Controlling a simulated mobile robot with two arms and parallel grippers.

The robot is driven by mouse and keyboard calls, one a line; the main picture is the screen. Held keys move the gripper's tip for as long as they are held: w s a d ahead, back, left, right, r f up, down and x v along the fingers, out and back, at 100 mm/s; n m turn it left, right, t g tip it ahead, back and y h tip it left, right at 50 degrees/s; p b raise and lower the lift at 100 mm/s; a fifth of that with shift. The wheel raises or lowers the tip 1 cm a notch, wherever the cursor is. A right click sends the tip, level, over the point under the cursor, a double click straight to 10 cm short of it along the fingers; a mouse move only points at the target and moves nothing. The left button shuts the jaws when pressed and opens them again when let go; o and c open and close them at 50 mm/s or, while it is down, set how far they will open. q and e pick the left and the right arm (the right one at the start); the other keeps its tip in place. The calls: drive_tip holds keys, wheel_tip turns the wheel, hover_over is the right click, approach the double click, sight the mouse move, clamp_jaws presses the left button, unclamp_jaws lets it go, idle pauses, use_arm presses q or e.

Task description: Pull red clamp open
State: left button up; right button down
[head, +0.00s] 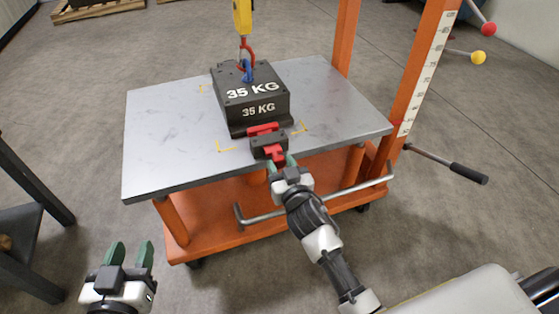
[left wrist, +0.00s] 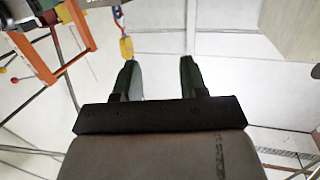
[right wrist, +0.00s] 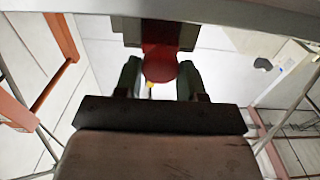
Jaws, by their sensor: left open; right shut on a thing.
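The red clamp (head: 273,152) is a red piece with a dark body at the front of the black 35 KG mould base (head: 258,92), by the table's front edge. My right gripper (head: 282,164) is at its near end, shut on the red part. In the right wrist view the rounded red end (right wrist: 160,65) sits between the two green fingers (right wrist: 160,78). My left gripper (head: 131,254) is open and empty, low at the left, away from the table. It also shows open in the left wrist view (left wrist: 158,78).
The mould base stands on a grey tabletop (head: 165,125) over an orange cart frame (head: 215,225). A yellow crane hook (head: 243,18) hangs at the block's blue ring (head: 248,72). An orange mast (head: 425,70) stands at the right. A dark metal stand (head: 25,210) is at the left.

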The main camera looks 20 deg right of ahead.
drive_tip(key=c, duration=0.7)
unclamp_jaws()
drive_tip(key=shift+s, duration=0.15)
use_arm(q)
drive_tip(key=s+a+f+g+y+p, duration=0.1)
drive_tip(key=s+f+g+p, duration=0.1)
drive_tip(key=s+f+g, duration=0.1)
wheel_tip(320, 180, down, 2)
drive_tip(key=shift+a+f+g+y, duration=0.1)
drive_tip(key=shift+a+g+y, duration=0.25)
drive_tip(key=shift+g, duration=0.55)
use_arm(e)
drive_tip(key=s, duration=1)
drive_tip(key=shift+s+d, duration=0.2)
drive_tip(key=shift+s, duration=0.05)
